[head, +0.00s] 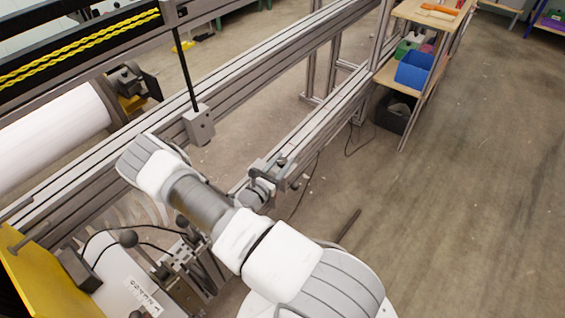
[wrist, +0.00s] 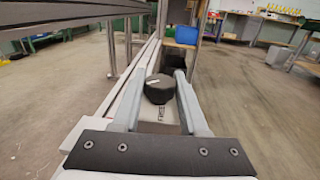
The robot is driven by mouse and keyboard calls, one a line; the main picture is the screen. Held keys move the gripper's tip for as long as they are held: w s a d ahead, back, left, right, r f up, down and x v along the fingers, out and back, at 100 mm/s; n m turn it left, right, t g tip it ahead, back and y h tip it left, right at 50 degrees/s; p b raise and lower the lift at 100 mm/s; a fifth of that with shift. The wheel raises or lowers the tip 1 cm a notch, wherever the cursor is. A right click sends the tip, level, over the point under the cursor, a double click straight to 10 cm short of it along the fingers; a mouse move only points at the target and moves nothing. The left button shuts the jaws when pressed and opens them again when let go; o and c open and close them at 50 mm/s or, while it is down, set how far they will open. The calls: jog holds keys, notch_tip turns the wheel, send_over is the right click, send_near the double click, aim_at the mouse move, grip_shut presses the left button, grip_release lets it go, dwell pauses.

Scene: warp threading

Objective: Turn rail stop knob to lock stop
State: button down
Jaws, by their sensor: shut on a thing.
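The black round rail stop knob (wrist: 158,92) stands between my gripper's two grey fingers in the wrist view, with a small pale mark on its top. My gripper (wrist: 165,80) is shut on the knob. A pale plate (wrist: 160,127) under the knob bears dark lettering that seems to read FREE, partly hidden. In the head view the metal stop assembly (head: 285,177) sits on the lower rail (head: 325,120), beside the end of my arm. The fingertips and the knob are too small and too hidden there to tell apart.
A long upper beam (head: 245,85) runs beside the rail, with a grey box on a black rod (head: 199,125) near it. A shelf with a blue bin (head: 412,70) stands at the rail's far end. The floor to the right (head: 470,190) is clear.

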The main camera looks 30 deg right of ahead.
jog(key=m+g+b, duration=0.1)
jog(key=g, duration=0.1)
jog(key=m+g+h+b, duration=0.1)
jog(key=m+g, duration=0.1)
jog(key=g, duration=0.1)
jog(key=shift+f+m, duration=0.15)
jog(key=shift+m, duration=0.15)
jog(key=shift+m+g+b, duration=0.7)
jog(key=shift+m+g, duration=0.9)
jog(key=shift+g, duration=1.1)
jog(key=shift+r, duration=0.2)
jog(key=shift+c, duration=2.2)
grip_release()
jog(key=w+a+p, duration=0.2)
jog(key=w+a, duration=0.1)
jog(key=a, duration=1.4)
jog(key=shift+w+p, duration=0.15)
jog(key=shift+p, duration=0.2)
